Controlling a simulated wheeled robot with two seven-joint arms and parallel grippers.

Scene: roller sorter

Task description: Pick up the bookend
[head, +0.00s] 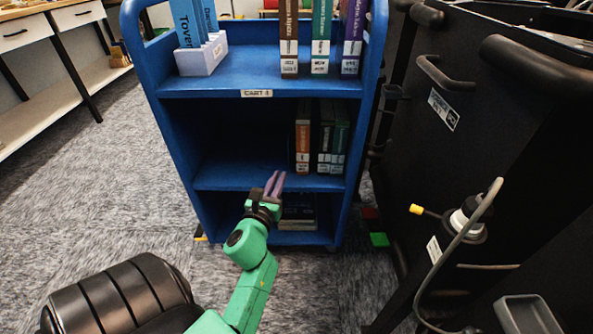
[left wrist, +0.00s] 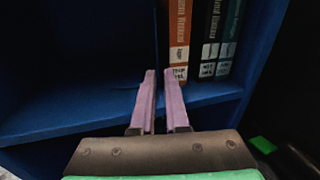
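The blue cart (head: 258,85) stands ahead. What seems to be the bookend is a thin dark blue upright plate (left wrist: 161,45) just left of the orange book (left wrist: 178,40) on the middle shelf; it blends with the blue shelf, so its outline is hard to make out. In the head view it is barely distinguishable. My left gripper (head: 275,181) is at the front edge of the middle shelf, below and in front of that plate. In the left wrist view its purple fingers (left wrist: 162,85) are apart with nothing between them. My right gripper is not in view.
Two dark books (left wrist: 220,40) stand right of the orange one. The middle shelf's left part (head: 235,170) is bare. The top shelf holds several books and a white holder (head: 202,58). Books lie on the bottom shelf (head: 297,215). A tall black unit (head: 480,150) stands close on the right.

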